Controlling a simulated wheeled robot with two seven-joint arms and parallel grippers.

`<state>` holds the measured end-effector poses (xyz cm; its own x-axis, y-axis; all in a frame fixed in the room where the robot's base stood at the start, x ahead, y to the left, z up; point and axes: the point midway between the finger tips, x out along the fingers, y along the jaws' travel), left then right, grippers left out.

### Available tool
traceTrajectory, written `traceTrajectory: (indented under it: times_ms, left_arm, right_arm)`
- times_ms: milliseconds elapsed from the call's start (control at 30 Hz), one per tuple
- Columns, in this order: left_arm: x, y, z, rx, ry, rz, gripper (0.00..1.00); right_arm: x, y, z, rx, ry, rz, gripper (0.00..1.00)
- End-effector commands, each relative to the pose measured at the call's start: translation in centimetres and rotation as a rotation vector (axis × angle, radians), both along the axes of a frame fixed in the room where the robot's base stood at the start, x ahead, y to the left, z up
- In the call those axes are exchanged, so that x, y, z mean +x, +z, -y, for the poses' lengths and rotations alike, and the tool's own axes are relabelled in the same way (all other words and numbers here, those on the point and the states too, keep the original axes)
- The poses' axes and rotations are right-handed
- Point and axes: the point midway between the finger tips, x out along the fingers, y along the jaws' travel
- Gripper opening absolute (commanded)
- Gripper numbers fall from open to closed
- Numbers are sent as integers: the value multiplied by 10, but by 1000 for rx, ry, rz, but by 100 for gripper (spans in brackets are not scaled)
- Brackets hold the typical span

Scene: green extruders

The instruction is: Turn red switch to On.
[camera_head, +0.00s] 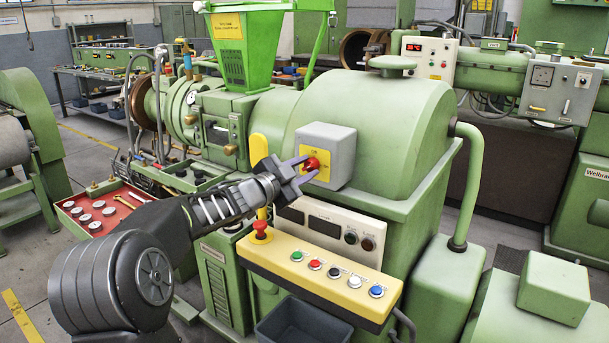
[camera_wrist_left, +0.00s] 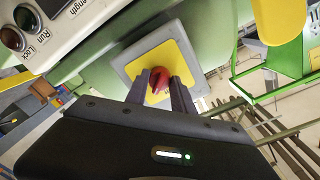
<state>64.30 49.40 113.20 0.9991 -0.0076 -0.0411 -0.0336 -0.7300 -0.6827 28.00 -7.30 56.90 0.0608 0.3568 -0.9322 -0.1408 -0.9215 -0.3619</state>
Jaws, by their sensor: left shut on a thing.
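The red switch (camera_head: 311,164) sits on a yellow plate on the front of a grey box (camera_head: 333,150), which is fixed to the green machine. My left gripper (camera_head: 307,170) reaches it from the left, with its two fingers on either side of the red knob. In the left wrist view the red switch (camera_wrist_left: 159,82) shows between the finger tips, in front of the yellow plate (camera_wrist_left: 178,62). The fingers are shut on the knob and partly cover it. Its exact turn angle and most of the plate's lettering cannot be read. My right gripper is not in view.
Below the switch is a yellow-edged panel with several coloured buttons (camera_head: 315,265) and a red mushroom button (camera_head: 261,228). A yellow upright part (camera_head: 258,150) stands just left of the grey box. A green pipe (camera_head: 468,185) runs down on the right.

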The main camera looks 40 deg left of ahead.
Motion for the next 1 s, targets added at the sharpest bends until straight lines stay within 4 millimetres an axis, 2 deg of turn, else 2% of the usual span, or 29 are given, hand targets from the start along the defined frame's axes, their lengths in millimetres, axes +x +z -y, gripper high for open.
traceTrajectory:
  times_ms: [500,733,1000]
  left_arm:
    - [0,-2,1,463,0,-9,0]
    - [0,-1,1,586,-1,-13,0]
    - [0,0,1,638,-2,-15,0]
  right_arm:
    - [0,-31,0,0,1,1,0]
    - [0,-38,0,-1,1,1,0]
    - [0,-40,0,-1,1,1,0]
